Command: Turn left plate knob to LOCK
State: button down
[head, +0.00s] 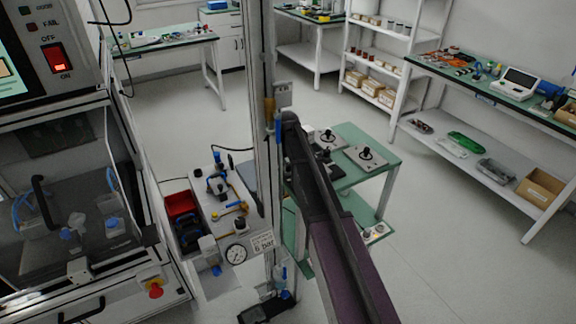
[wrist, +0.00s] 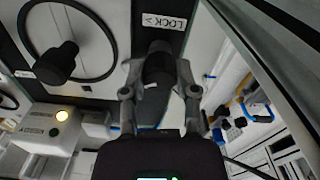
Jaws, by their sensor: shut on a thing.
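In the wrist view, my gripper (wrist: 158,88) has one finger on each side of a black knob (wrist: 158,66) and is shut on it. A white LOCK label (wrist: 165,21) with an arrow sits just above the knob. How far the knob is turned cannot be told. The head view shows my arm reaching away from the lower right, with its far end near the metal post. My gripper and the held knob cannot be made out there.
A black ring with a round knob (wrist: 56,63) stands left of my gripper in the wrist view. In the head view, a green-topped cart (head: 388,163) carries plates with black knobs (head: 366,153).

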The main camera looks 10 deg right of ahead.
jog(key=shift+m, duration=2)
jog(key=shift+c, duration=1.9)
grip_release()
jog(key=shift+n, duration=0.3)
